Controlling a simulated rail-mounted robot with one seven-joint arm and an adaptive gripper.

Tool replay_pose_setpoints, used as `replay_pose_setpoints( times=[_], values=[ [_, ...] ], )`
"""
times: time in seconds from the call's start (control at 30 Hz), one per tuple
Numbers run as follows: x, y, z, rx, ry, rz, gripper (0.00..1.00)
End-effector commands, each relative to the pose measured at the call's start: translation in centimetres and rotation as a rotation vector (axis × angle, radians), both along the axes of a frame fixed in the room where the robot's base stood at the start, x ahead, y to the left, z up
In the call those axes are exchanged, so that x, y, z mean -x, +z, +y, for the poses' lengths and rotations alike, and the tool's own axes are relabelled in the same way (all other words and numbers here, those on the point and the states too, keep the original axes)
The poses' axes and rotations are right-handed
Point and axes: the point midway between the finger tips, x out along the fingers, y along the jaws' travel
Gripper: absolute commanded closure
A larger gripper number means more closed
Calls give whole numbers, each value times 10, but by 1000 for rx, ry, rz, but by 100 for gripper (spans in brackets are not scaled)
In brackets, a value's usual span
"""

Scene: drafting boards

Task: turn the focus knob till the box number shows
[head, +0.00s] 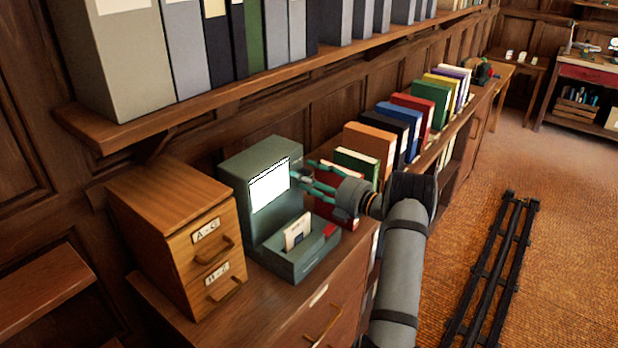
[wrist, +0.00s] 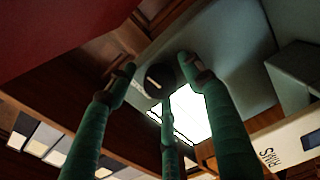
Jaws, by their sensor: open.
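The grey-green reader (head: 240,160) stands on the wooden cabinet top. Its lit screen (head: 270,186) looks white in the head view, with no number I can read; it also shows as a bright patch in the wrist view (wrist: 190,112). My gripper (head: 303,175) is at the reader's right side, its green fingers pointing at it. In the wrist view a dark round knob (wrist: 158,80) sits on the reader's side between the open fingertips of my gripper (wrist: 160,75). I cannot tell whether any finger touches it. The knob is hidden in the head view.
A wooden card-file box (head: 180,235) with two labelled drawers stands left of the reader. A pale card (head: 298,231) stands in the reader's front tray. Books (head: 370,138) line the cabinet top behind my gripper, and a binder shelf (head: 250,80) hangs above.

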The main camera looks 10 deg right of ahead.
Motion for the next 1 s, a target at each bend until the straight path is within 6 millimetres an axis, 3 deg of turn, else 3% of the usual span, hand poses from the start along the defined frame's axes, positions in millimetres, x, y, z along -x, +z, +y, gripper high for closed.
replay_pose_setpoints(
  times=[0.83,1.0],
  values=[
    [0,0,0,-1,1,1,48],
    [1,8,0,-77,1,74,48]
  ],
)
